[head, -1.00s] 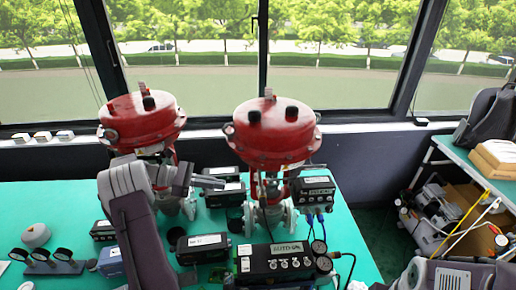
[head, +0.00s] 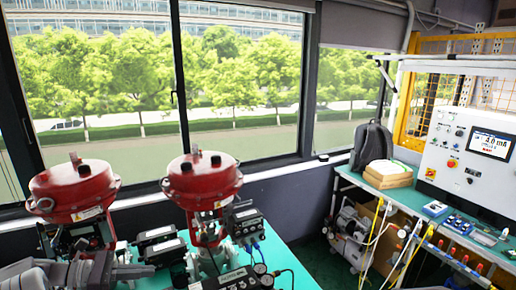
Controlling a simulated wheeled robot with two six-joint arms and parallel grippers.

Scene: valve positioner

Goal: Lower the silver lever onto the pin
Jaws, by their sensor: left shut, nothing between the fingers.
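My left gripper (head: 142,271) is low at the left, in front of the red valves. It is shut and holds nothing. One red valve actuator (head: 200,181) stands right of it, with a black positioner box (head: 246,222) on its right side. A second red actuator (head: 72,190) stands further left, partly behind my left arm. The silver lever and the pin are too small to make out for certain beside the positioner. My right gripper is not in view.
Black boxes (head: 160,245) lie on the green table (head: 288,270) between the valves. At the right stands a bench with a white control panel (head: 462,145), a backpack (head: 372,145) and cardboard-coloured boxes (head: 387,174). Dark floor separates table and bench.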

